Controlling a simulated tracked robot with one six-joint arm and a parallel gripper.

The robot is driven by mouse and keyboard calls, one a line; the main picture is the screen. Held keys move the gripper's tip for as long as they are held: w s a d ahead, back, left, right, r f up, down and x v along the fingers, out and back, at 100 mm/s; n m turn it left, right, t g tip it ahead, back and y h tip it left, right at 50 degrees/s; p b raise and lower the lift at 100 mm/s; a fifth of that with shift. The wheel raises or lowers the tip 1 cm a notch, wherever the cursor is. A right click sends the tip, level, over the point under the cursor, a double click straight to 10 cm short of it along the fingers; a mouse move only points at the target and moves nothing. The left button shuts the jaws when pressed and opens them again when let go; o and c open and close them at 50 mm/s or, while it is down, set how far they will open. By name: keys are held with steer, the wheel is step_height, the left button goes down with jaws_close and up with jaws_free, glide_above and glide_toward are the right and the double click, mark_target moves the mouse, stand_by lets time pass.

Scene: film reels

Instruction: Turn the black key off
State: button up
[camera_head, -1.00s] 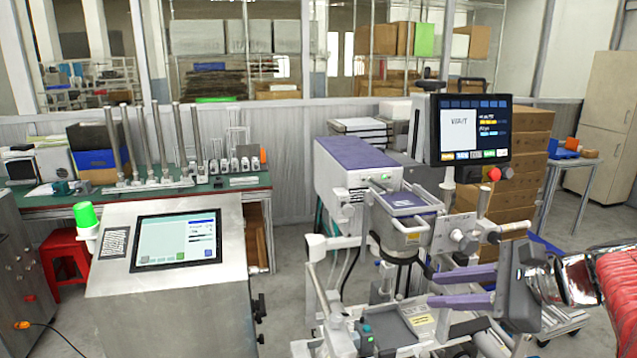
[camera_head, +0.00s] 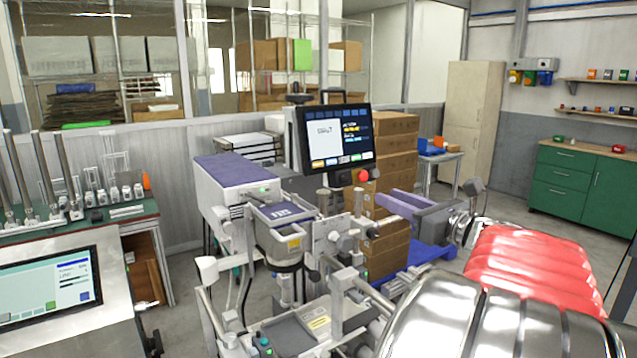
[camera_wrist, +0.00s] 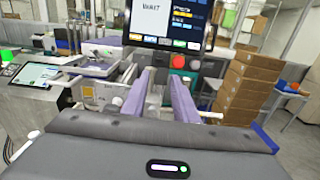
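I cannot make out a black key for certain in either view. The machine (camera_head: 238,182), with a purple top, carries a dark monitor (camera_head: 337,137) on a post. A round red button (camera_head: 363,175) sits below the monitor's right corner.
A sloped console with a screen (camera_head: 48,288) stands at the left, before a green-topped bench (camera_head: 140,212). Stacked cardboard boxes (camera_head: 397,150) stand behind my gripper. A green cabinet (camera_head: 575,190) stands at the far right. Some floor between is clear.

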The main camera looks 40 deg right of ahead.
mark_target(346, 180)
steer(key=shift+w, duration=0.15)
steer(key=w+d, duration=0.1)
steer(key=w, duration=1.2)
steer(key=shift+w+d, duration=0.2)
steer(key=shift+w, duration=0.05)
steer(key=shift+c, duration=0.3)
jaws_close()
steer(key=shift+d, duration=0.1)
